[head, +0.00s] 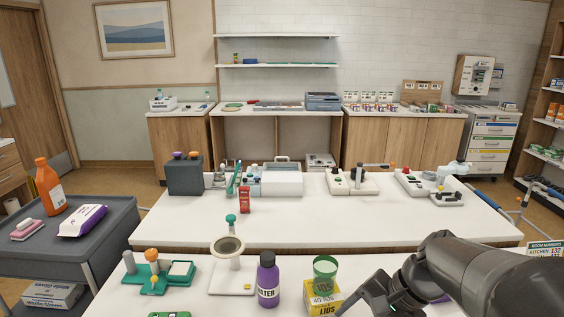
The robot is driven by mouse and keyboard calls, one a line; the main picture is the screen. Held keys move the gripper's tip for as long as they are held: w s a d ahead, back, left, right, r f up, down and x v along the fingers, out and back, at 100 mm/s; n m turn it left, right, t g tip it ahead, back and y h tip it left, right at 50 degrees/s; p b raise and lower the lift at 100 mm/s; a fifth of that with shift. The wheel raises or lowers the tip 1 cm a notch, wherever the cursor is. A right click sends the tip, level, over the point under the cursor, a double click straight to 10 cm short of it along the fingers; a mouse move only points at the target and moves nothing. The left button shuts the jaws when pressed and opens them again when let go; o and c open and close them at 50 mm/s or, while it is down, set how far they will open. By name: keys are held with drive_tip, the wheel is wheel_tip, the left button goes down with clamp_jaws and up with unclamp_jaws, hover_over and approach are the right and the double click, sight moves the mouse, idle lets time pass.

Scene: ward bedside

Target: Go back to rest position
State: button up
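My gripper (372,296) shows at the lower right of the head view, at the end of my dark grey arm. It is just right of a yellow box (318,298) marked "LIDS" with a green cup (325,269) on top. One dark finger points down and left; the rest is cut off by the bottom edge. I cannot tell whether the fingers are apart, whether they touch the box, or whether anything is between them.
The near white table (205,300) also holds a purple bottle (268,279), a round magnifier stand (229,252) and a green-based stand (155,273). A second white table (320,228) with devices stands behind. A grey cart (100,238) is at left.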

drive_tip(key=s+r+n+t+h, duration=0.4)
drive_tip(key=s+r+n+h, duration=0.1)
drive_tip(key=n, duration=0.3)
drive_tip(key=shift+s+r+t+h, duration=0.25)
drive_tip(key=shift+s+t+h, duration=0.05)
drive_tip(key=shift+s+h, duration=0.3)
